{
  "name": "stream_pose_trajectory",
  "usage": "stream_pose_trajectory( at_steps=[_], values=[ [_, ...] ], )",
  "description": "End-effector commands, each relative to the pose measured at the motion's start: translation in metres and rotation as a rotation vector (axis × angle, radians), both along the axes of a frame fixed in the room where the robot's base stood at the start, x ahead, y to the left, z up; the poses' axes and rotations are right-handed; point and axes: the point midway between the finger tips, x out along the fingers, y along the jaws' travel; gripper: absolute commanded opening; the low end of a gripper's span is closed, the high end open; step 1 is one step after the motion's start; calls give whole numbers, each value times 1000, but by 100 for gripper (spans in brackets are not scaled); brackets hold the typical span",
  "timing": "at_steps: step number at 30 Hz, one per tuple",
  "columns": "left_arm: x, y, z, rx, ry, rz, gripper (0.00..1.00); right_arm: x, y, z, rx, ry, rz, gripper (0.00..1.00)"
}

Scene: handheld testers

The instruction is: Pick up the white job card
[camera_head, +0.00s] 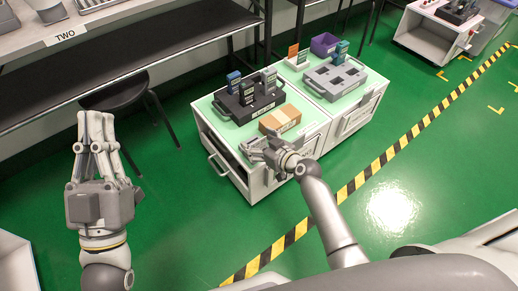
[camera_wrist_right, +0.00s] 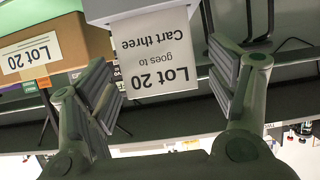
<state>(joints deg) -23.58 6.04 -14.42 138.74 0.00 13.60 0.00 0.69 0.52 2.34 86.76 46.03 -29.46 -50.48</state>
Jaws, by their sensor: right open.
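The white job card (camera_wrist_right: 158,55) shows in the right wrist view, upside down, with "Lot 20 goes to Cart three" on it. Its one end meets a pale grey block (camera_wrist_right: 125,10) at the top. My right gripper (camera_wrist_right: 165,88) is open, with one finger on each side of the card and gaps between. In the head view my right gripper (camera_head: 270,150) is at the front left corner of the near cart (camera_head: 205,107); the card is hard to make out there. My left gripper (camera_head: 95,117) is raised at the left, away from the carts; its finger gap is unclear.
A cardboard box labelled Lot 20 (camera_head: 280,119) lies beside my right gripper. A dark tray (camera_head: 240,108) with several handheld testers stands behind it. A grey tray (camera_head: 335,80) and purple bin (camera_head: 324,43) are on the farther cart. A stool (camera_head: 113,94) stands left; green floor is open right.

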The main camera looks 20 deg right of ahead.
Motion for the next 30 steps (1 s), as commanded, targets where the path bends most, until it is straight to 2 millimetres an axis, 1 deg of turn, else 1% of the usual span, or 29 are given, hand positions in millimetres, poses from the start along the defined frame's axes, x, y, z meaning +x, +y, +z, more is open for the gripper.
stream_pose_trajectory(
  at_steps=[8,17,30],
  values=[
    [-1,0,2,-4,-11,-1,0,1,0,-1,-1,1,0,79],
    [-1,0,2,-3,-10,0,0,1,0,-1,-1,1,0,41],
    [0,0,1,-1,-3,0,0,1,0,1,-1,0,0,41]
  ],
)
